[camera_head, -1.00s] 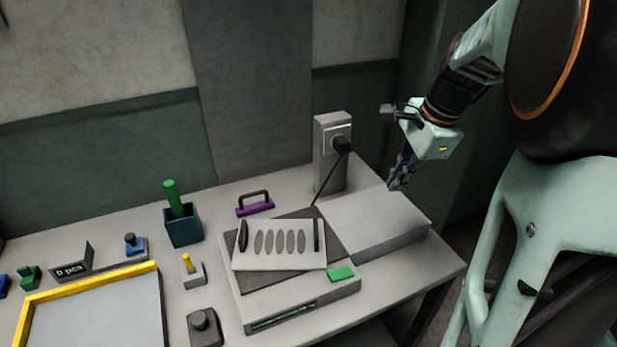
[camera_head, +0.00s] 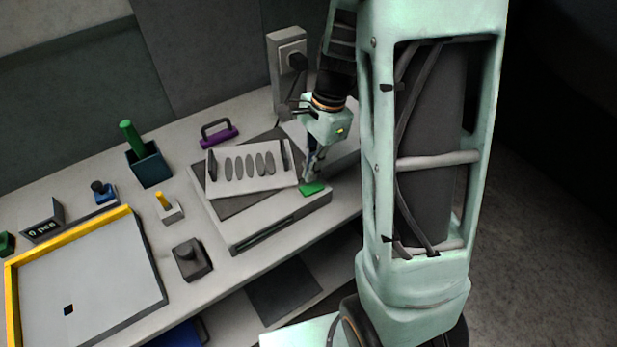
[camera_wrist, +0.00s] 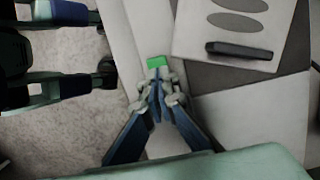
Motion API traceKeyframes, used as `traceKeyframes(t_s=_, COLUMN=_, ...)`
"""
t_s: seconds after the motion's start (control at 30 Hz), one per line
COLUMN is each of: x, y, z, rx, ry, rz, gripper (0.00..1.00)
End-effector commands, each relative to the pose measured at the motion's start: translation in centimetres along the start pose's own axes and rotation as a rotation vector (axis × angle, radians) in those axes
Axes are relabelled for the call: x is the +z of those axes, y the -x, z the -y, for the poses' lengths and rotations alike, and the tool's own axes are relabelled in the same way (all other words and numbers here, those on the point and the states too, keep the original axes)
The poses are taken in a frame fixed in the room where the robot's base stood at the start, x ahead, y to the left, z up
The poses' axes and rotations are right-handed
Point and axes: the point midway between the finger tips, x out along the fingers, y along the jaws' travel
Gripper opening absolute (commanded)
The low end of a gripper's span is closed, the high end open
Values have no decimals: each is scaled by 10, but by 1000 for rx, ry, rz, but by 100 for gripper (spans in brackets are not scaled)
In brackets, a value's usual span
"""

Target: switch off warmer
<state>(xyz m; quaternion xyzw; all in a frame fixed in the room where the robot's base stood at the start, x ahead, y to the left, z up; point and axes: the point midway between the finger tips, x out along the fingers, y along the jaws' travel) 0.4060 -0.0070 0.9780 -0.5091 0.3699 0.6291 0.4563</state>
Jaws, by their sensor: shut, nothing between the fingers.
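The warmer (camera_head: 277,228) is a low light-grey box on the table with a dark top. A green switch (camera_head: 313,188) sits on its right front corner and also shows in the wrist view (camera_wrist: 157,62). My gripper (camera_head: 308,179) points down right at this switch, with its fingers closed and empty. In the wrist view its fingertips (camera_wrist: 158,76) meet the near edge of the green patch. I cannot tell whether they touch it or hover just above. Part of the switch is hidden behind the fingers.
A tilted white plate with dark oval slots (camera_head: 222,163) and black handles lies on the warmer. A grey post (camera_head: 284,95) with a black plug stands behind. A purple handle (camera_head: 220,137), green-handled tool in a holder (camera_head: 151,168), dark knob (camera_head: 190,257) and yellow-edged tray (camera_head: 140,246) lie left.

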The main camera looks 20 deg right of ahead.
Motion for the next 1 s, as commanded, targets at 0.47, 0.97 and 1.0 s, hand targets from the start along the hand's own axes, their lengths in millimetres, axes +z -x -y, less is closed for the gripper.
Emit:
traceKeyframes(t_s=0.47, x=0, y=-29, z=0, rx=-1, ry=-1, rz=0, gripper=0)
traceKeyframes(t_s=0.97, x=7, y=-36, z=-1, rx=8, ry=3, rz=-135, gripper=0)
traceKeyframes(t_s=1.0, x=7, y=-36, z=-1, rx=8, ry=2, rz=-156, gripper=0)
